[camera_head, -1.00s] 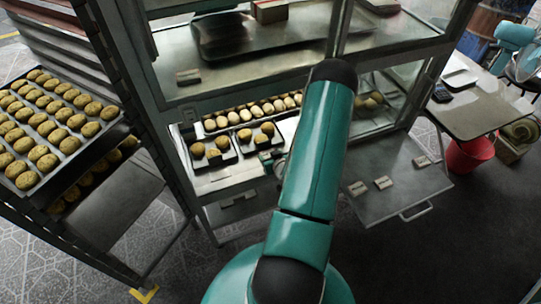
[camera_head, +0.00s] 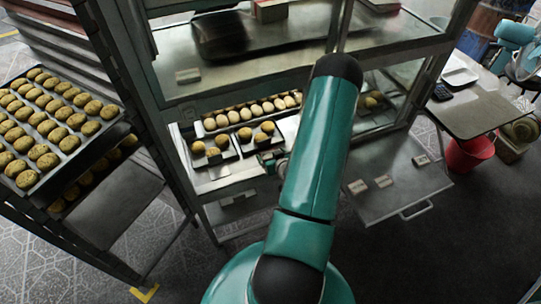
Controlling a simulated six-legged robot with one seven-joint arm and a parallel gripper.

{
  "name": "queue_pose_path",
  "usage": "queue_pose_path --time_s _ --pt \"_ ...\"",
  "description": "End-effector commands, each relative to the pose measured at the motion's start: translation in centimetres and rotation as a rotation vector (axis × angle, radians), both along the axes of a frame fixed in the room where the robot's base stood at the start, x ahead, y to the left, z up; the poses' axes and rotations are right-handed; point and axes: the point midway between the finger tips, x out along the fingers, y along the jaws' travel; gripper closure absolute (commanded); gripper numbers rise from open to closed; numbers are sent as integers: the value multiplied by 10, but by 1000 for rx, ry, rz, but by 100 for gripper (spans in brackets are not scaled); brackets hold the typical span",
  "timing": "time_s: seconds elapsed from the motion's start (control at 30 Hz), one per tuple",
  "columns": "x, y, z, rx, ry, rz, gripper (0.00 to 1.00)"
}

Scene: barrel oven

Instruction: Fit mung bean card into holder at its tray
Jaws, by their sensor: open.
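Three small label cards lie on the pull-out shelf at the right: a left card (camera_head: 357,187), a middle card (camera_head: 383,181) and a right card (camera_head: 422,160). Their print is too small to read, so I cannot tell which is mung bean. Small trays of pastries stand in the case, a left tray (camera_head: 212,160) and a right tray (camera_head: 262,148). Small dark pieces at their fronts may be card holders. My gripper (camera_head: 272,160) is partly visible by the right tray's front, mostly behind my teal arm. It is open; I see no card in it.
A rack with a large pastry tray (camera_head: 45,172) stands at the left. A back tray (camera_head: 250,110) of pale pastries sits deeper in the case. Glass and metal posts frame the case. A side table (camera_head: 485,108) and red bucket (camera_head: 468,155) stand at right.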

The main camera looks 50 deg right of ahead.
Motion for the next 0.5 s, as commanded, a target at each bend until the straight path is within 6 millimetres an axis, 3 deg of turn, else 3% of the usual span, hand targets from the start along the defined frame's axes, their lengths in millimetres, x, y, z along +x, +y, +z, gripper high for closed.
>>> queue_pose_path --time_s 0.3,0.5 --pt "-54 31 34 0 0 -1 19" --pt "-73 42 47 -1 -1 -1 19"
